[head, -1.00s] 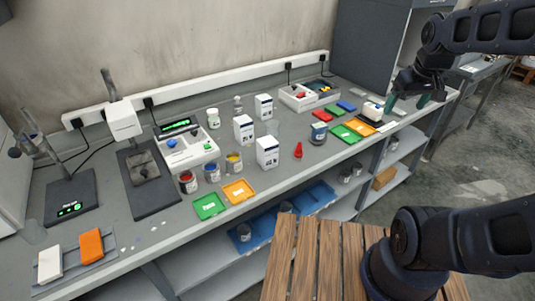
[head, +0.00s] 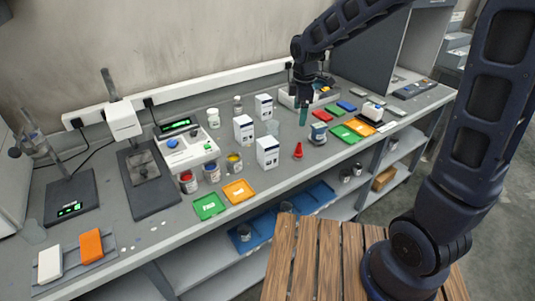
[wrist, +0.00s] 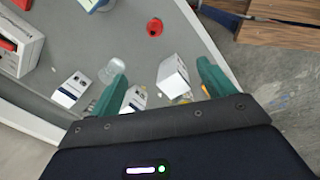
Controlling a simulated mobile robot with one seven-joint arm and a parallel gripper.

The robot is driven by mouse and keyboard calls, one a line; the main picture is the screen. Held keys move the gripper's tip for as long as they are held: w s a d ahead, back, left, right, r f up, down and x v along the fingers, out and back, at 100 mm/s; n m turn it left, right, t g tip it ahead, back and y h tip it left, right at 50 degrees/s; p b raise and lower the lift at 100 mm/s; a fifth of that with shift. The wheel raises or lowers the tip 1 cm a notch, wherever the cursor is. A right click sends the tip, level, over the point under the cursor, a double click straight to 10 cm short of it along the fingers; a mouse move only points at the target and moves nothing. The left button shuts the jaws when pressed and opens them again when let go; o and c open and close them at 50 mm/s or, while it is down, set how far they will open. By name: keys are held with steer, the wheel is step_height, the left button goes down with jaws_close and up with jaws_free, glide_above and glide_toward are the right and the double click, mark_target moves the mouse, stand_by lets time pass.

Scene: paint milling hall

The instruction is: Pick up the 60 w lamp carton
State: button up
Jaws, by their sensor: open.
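Three white cartons with dark print stand on the bench in the head view: a back one (head: 264,107), a middle one (head: 243,131) and a front one (head: 267,153). Their print is too small to tell which is the 60 w lamp carton. My gripper (head: 303,114) is open and empty above the bench, to the right of the cartons. In the wrist view, the front carton (wrist: 173,76) shows between my green fingertips (wrist: 160,82). The middle carton (wrist: 134,99) is partly hidden by the left finger, and the back carton (wrist: 71,90) lies left of it.
A clear beaker (wrist: 112,70) stands among the cartons. A red cone-like piece (head: 298,151) is right of the front carton. A dark jar (head: 317,134) and coloured trays (head: 341,132) are farther right. Open paint pots (head: 234,163) stand left. A wooden slatted top (head: 305,260) is in front.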

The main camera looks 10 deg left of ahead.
mark_target(267, 151)
steer(key=a+f+n, duration=0.1)
steer(key=a+f, duration=0.1)
steer(key=a, duration=0.1)
steer(key=s+a+f+n, duration=0.1)
steer(key=a+f+n, duration=0.1)
steer(key=a, duration=0.1)
steer(key=s+a+f+n+g, duration=0.1)
steer(key=a+f+n, duration=0.1)
steer(key=a, duration=0.2)
steer(key=shift+s+f, duration=0.15)
steer(key=shift+s, duration=0.1)
steer(key=shift+a+f, duration=0.15)
steer(key=shift+f, duration=0.15)
steer(key=shift+s+a+f, duration=0.1)
steer(key=shift+s+f, duration=0.05)
steer(key=shift+f, duration=5.05)
steer(key=shift+c, duration=0.2)
steer(key=c, duration=1.1)
